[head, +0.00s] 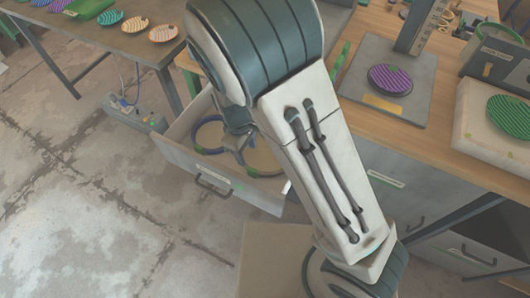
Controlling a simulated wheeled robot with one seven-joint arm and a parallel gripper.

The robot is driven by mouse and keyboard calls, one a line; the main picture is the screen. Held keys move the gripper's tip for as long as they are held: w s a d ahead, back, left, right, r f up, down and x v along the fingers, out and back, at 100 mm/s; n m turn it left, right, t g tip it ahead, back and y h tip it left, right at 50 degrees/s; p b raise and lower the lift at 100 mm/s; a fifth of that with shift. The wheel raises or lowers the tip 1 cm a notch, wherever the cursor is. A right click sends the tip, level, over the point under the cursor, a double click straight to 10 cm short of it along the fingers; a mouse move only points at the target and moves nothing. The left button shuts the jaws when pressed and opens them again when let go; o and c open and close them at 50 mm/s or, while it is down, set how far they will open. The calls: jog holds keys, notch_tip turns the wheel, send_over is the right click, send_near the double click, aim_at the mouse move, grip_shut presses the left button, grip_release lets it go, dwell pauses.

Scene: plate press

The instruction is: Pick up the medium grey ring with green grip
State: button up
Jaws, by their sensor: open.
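The open drawer (194,172) holds rings. A small green grip (252,172) shows low in the drawer, beside a thin greyish ring edge that is mostly hidden by my arm and gripper. I cannot tell the ring's size. My gripper (240,146) points down into the drawer, over the ring area and just above and left of the green grip. It is open; whether it touches the ring is too small to tell. A blue ring (196,136) lies in the drawer just left of my gripper.
The drawer's front wall and handle (212,186) face the open floor (110,220). A wooden workbench (378,28) on the right bears a purple striped plate (390,80) and a green striped plate (509,117). A table (95,30) with several plates stands top left, near a grey box (134,115).

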aim_at(253, 169)
jog(key=f, duration=0.6)
jog(key=shift+s+d+f, duration=0.1)
jog(key=shift+d+f, duration=0.1)
jog(key=shift+d, duration=0.2)
jog(key=shift+d+f, duration=0.2)
jog(key=shift+f, duration=1.15)
jog(key=shift+d+f, duration=0.15)
jog(key=shift+f, duration=1.15)
grip_shut()
